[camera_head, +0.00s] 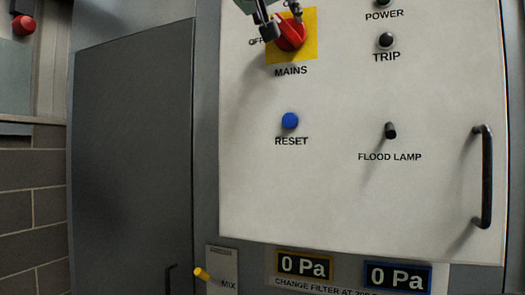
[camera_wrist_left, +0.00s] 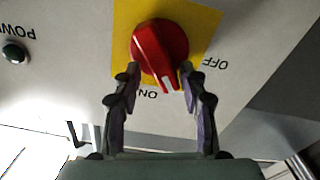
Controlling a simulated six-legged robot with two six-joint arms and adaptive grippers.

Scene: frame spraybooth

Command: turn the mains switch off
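The mains switch (camera_head: 291,36) is a red rotary knob on a yellow plate (camera_head: 307,51), high on the white panel above the word MAINS. It also shows in the left wrist view (camera_wrist_left: 157,45), where its white-tipped pointer lies between the ON and OFF labels, nearer ON. My left gripper (camera_head: 282,20) is at the knob, coming from above in the head view. In the left wrist view its fingers (camera_wrist_left: 159,72) are apart, one on each side of the pointer end. I cannot tell whether they touch it. My right gripper is not in view.
A blue RESET button (camera_head: 290,121), a black TRIP lamp (camera_head: 386,40) and a FLOOD LAMP toggle (camera_head: 390,130) share the panel (camera_head: 340,200). A black handle (camera_head: 484,177) stands out at right. Below are a yellow MIX lever (camera_head: 203,274) and two pressure displays (camera_head: 304,265).

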